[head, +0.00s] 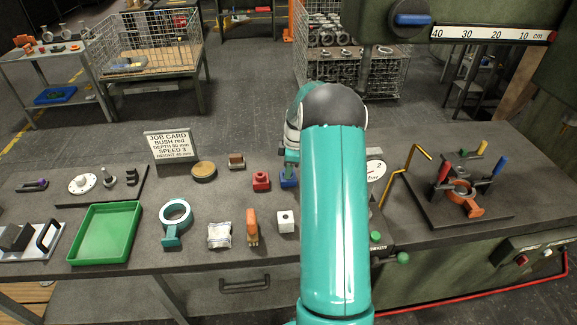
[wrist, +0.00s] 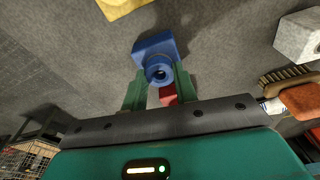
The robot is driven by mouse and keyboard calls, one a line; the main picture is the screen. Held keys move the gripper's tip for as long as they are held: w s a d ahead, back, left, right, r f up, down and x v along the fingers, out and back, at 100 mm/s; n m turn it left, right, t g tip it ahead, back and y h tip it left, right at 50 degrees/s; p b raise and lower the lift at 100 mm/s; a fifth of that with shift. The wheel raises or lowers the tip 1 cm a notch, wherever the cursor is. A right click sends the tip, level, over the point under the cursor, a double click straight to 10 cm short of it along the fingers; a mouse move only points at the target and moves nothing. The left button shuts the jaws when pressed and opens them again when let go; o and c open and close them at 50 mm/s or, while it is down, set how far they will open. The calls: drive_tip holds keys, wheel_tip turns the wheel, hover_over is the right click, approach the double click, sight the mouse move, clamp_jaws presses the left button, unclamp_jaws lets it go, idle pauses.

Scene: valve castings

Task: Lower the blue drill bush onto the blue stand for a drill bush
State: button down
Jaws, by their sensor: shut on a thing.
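The blue drill bush (wrist: 158,73), a short round piece with a dark hole, is between the two green fingers of my gripper (wrist: 160,80) in the wrist view. The gripper is shut on it. The blue stand (wrist: 152,46) is a block right behind the bush in that view. The bush overlaps it there, and I cannot tell whether they touch. In the head view the blue stand (head: 288,180) is on the bench just left of my arm, under the gripper. My arm hides part of this spot.
A red block (head: 261,182) stands close left of the blue stand. A white cube (head: 286,222) and an orange-handled brush (head: 252,228) lie nearer. A dial gauge (head: 375,172) is to the right, partly hidden by my arm. A green tray (head: 104,258) is further left.

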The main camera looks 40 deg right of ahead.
drive_tip(key=shift+f, duration=0.25)
drive_tip(key=c, duration=1)
unclamp_jaws()
drive_tip(key=r, duration=0.4)
drive_tip(key=s+d+r, duration=0.1)
drive_tip(key=r, duration=0.8)
drive_tip(key=shift+s+d+r, duration=0.25)
drive_tip(key=shift+r, duration=0.1)
